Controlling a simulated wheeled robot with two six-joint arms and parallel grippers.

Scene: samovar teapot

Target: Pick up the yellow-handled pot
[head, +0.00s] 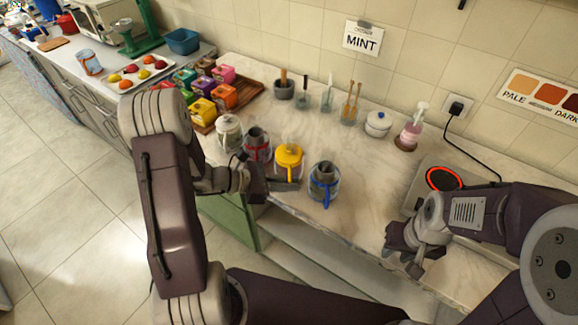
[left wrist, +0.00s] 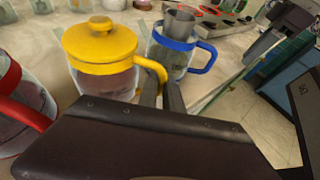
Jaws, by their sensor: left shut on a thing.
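The yellow-handled pot (head: 289,158) stands on the counter between a red-handled pot (head: 257,145) and a blue-handled pot (head: 323,182). It has a yellow lid and a clear body, and it also shows in the left wrist view (left wrist: 101,50). My left gripper (head: 290,184) is at the front of the yellow pot. In the left wrist view its fingers (left wrist: 161,94) are shut on the yellow handle, at the right of that pot. The pot looks upright. My right gripper (head: 413,262) hangs over the counter's front edge at the right, apart from the pots; its fingertips are unclear.
The blue-handled pot (left wrist: 181,45) is close to the left fingers. A white canister (head: 228,131) stands left of the red pot. A hob with a glowing red ring (head: 444,179) is at the right. Open counter lies behind the pots and right of the blue one.

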